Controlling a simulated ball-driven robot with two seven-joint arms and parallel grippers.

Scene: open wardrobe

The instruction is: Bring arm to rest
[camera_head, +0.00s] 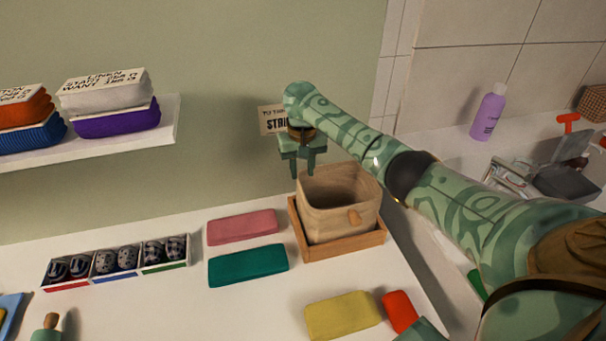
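My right arm comes in from the right with a green patterned surface. My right gripper (303,170) points down with its two fingers apart and nothing between them. It hangs just above the back left edge of a woven beige basket (341,212). The basket stands in a wooden tray (348,246) at the right end of the white surface. I cannot make out my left gripper in this view.
A pink cloth (243,228), a teal cloth (248,265), a yellow cloth (340,315) and a red piece (399,312) lie near the tray. A sock box (117,262) stands left. A shelf (170,120) holds folded stacks. A sign (271,121) is behind the gripper.

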